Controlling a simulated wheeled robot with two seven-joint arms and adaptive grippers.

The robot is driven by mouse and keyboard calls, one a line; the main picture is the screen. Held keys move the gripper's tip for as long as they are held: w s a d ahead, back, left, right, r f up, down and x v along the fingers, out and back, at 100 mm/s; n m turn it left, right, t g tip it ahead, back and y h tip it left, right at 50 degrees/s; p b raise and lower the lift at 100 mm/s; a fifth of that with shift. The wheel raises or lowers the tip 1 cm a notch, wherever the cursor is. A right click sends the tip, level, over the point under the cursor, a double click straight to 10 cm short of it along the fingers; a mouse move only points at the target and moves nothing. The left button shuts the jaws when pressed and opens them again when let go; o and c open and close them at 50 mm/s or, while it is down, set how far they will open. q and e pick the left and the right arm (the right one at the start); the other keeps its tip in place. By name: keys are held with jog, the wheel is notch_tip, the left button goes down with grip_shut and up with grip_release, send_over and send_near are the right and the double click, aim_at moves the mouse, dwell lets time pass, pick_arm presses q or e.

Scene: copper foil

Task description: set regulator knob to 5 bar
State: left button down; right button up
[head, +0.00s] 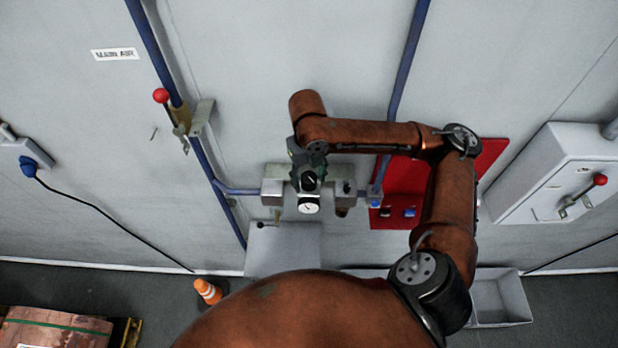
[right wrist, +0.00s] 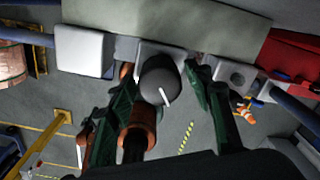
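The regulator knob (head: 310,182) is a dark round cap with a white pointer mark, on the regulator at the wall. A white gauge (head: 308,206) sits just below it; its reading is too small to make out. My right gripper (head: 307,163) is at the knob, partly hidden by its own arm. In the right wrist view, the knob (right wrist: 157,78) lies between the two green fingers of my right gripper (right wrist: 161,90). The fingers are apart, one on each side, with a visible gap at the right finger. The white pointer slants toward the lower right. My left gripper is not in view.
A blue pipe with a red-ended valve lever (head: 161,96) runs left of the regulator. A red panel (head: 400,190) and a grey switch box (head: 555,175) are to the right. A grey box (head: 283,250) sits below.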

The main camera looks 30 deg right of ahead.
jog(key=c, duration=0.5)
jog(key=shift+c, duration=0.7)
jog(key=c, duration=0.3)
jog(key=shift+m, duration=0.3)
jog(key=shift+r+m+p, duration=0.1)
jog(key=shift+m+p, duration=0.6)
jog(key=shift+m, duration=1.1)
jog(key=m, duration=0.3)
jog(key=shift+m, duration=0.3)
jog(key=m, duration=0.6)
jog(key=shift+w, duration=0.1)
jog(key=m, duration=0.7)
jog(key=shift+w+m, duration=0.1)
jog(key=shift+m, duration=0.2)
jog(key=m, duration=1)
jog(key=shift+m, duration=0.4)
jog(key=m, duration=0.5)
jog(key=shift+d, duration=0.1)
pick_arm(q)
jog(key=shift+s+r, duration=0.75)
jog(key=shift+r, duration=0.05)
pick_arm(e)
jog(key=m, duration=0.5)
jog(key=shift+m, duration=0.4)
